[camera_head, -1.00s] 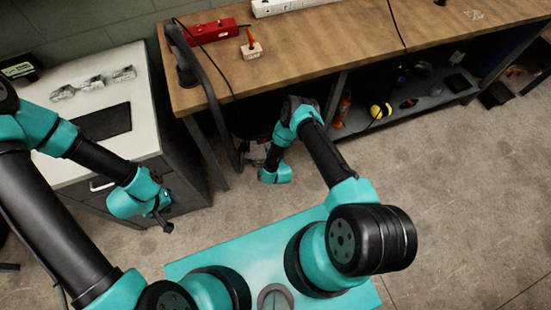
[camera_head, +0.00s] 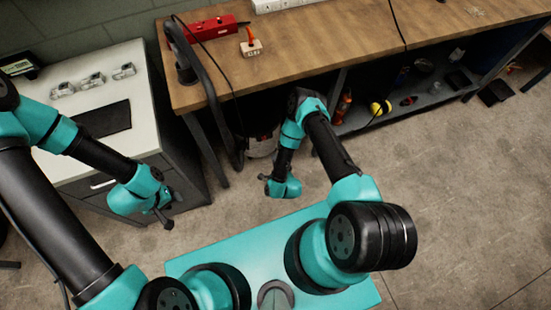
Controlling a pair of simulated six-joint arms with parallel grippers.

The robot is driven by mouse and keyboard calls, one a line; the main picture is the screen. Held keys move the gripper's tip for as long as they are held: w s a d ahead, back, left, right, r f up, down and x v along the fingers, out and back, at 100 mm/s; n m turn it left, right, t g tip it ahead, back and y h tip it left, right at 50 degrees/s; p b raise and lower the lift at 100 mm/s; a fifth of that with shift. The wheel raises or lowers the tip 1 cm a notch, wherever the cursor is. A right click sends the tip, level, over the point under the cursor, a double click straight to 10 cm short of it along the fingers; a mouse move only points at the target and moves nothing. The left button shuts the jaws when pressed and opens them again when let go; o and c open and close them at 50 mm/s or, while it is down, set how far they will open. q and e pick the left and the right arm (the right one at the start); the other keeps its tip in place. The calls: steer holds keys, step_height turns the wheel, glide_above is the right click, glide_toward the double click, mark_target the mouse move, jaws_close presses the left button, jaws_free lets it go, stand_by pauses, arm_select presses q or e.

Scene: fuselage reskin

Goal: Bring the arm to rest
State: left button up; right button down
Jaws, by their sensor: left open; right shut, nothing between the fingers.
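My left gripper (camera_head: 163,214) hangs in front of the white cabinet's right side, above the floor. It is empty, and its fingers are small and dark in this view. My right gripper (camera_head: 267,180) hangs below the front edge of the wooden bench, above the floor. It holds nothing, and its fingers are partly hidden behind the teal wrist. Both arms are bent and apart from each other. Neither gripper touches any object that I can see.
A wooden bench (camera_head: 320,55) carries a red box (camera_head: 211,29), a small block with an orange top (camera_head: 251,46) and a white power strip. A white cabinet (camera_head: 95,72) at left holds a dark mat (camera_head: 102,119) and several small clear parts. Open floor lies at right.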

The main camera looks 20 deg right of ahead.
step_height(320, 180, up, 8)
steer(key=w+d+n+g+y, duration=0.1)
steer(key=n+g+y, duration=0.1)
steer(key=n+g, duration=0.5)
steer(key=s+d+r+n+g+y, duration=0.1)
steer(key=s+r+n+g, duration=0.6)
steer(key=s+r, duration=0.6)
step_height(320, 180, up, 3)
steer(key=shift+s+d+f+n+y, duration=0.15)
steer(key=shift+s+n+y, duration=0.2)
steer(key=shift+n, duration=0.85)
arm_select(q)
steer(key=shift+o, duration=0.4)
